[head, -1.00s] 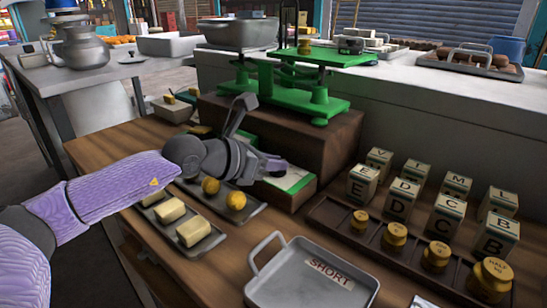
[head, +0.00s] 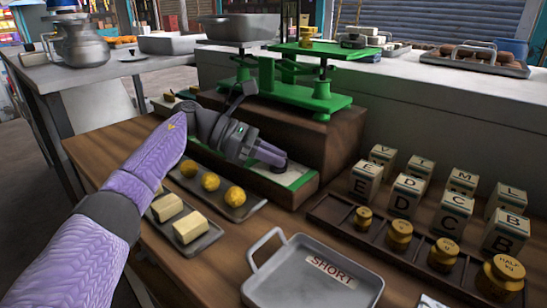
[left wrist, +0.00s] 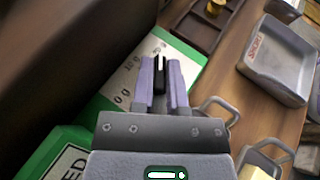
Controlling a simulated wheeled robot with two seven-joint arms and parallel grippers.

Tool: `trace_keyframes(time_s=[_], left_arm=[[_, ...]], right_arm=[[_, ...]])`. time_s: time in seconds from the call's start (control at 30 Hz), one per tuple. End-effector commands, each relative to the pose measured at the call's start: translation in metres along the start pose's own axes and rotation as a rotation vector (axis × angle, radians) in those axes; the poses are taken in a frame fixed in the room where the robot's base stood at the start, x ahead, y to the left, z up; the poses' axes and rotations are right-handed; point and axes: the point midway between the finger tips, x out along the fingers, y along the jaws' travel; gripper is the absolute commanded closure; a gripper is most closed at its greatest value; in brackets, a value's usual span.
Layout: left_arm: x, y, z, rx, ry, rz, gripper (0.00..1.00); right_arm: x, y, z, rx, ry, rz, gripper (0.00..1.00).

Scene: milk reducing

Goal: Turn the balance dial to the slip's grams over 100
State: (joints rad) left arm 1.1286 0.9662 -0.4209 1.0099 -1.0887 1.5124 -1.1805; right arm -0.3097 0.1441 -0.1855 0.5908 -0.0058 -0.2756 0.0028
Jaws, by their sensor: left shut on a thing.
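The green balance (head: 300,97) stands on a dark wooden block (head: 330,145). A green panel with a white face (head: 297,178) sits at the foot of the block, and the left wrist view shows printed figures on this face (left wrist: 122,88). My left gripper (head: 272,158) is over the panel, its two purple fingers (left wrist: 161,72) closed on a black dial knob (left wrist: 160,64). The fingers hide most of the knob and I cannot read its setting. A pale paper (head: 428,301) is cut off at the bottom edge, its writing unreadable. My right gripper is not in view.
A grey tray marked SHORT (head: 300,285) stands in front. A weight rack (head: 375,232) with brass weights and several lettered blocks (head: 440,210) is at the right. Small trays hold butter blocks (head: 197,225) and yellow balls (head: 210,181) close below my left arm.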

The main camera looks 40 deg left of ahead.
Motion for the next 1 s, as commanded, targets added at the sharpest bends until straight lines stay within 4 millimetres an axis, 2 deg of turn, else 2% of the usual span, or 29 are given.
trace_keyframes(time_s=[0.6,0.63,0.8,1.0], left_arm=[[0.0008,0.0001,-0.0020,0.013,0.006,-0.040,1.00],[0.0008,0.0001,-0.0020,0.013,0.007,-0.040,0.80],[0.0006,0.0002,-0.0016,0.013,0.005,-0.039,0.47],[0.0004,0.0004,-0.0011,0.013,0.004,-0.038,0.47]], right_arm=[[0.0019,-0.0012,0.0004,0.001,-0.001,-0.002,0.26],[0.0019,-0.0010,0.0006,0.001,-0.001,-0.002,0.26],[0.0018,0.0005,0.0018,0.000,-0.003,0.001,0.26],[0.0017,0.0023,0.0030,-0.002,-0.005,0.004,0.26]])
